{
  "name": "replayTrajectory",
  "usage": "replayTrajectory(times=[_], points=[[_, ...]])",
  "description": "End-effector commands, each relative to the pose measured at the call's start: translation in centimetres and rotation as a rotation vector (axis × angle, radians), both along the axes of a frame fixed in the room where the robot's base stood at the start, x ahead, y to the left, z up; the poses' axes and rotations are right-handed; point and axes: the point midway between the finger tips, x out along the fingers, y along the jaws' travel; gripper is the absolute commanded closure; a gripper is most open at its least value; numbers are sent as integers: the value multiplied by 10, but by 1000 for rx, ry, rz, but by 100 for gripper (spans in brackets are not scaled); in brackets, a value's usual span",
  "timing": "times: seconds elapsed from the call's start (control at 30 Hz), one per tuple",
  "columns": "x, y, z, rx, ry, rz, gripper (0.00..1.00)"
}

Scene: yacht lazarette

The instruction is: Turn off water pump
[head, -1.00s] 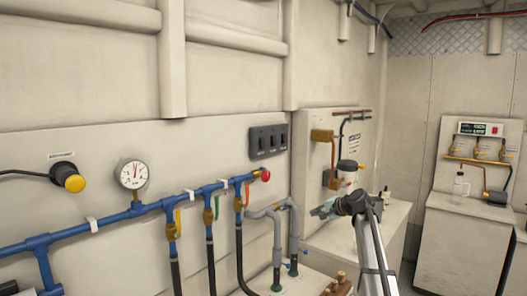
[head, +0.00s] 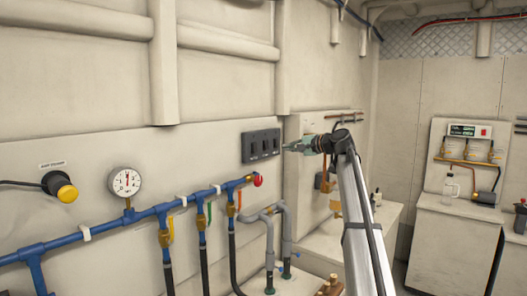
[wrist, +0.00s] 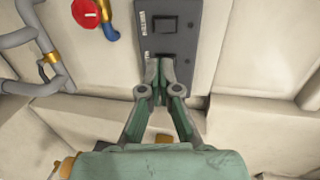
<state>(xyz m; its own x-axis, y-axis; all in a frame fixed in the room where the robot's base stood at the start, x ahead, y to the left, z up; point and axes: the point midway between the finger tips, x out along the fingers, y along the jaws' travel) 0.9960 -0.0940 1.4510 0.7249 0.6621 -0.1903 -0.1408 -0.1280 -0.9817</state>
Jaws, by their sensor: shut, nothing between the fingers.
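A dark grey switch panel (head: 261,146) with several rocker switches is fixed to the cream wall, above the right end of the blue pipe. My gripper (head: 288,148) is at the panel's right edge in the head view, pointing left. In the wrist view the panel (wrist: 196,65) runs down the picture, and my gripper's closed fingertips (wrist: 160,66) lie over its lower part, hiding some of it. One black rocker (wrist: 165,24) shows just beyond the tips. The fingers are shut with nothing between them. I cannot tell whether the tips touch the panel. The labels are too small to read.
A blue pipe (head: 144,213) with hanging hoses runs along the wall below. A red knob (head: 257,180) sits at its end, close beneath the panel. A gauge (head: 125,181) and a yellow button (head: 67,193) are farther left. Grey pipes (head: 286,215) rise below my gripper.

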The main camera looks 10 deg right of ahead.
Motion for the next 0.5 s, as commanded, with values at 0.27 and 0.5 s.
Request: replayTrajectory(times=[0.27,0.5], points=[[17,16,-3,0,2,2,100],[51,45,-10,0,1,2,100]])
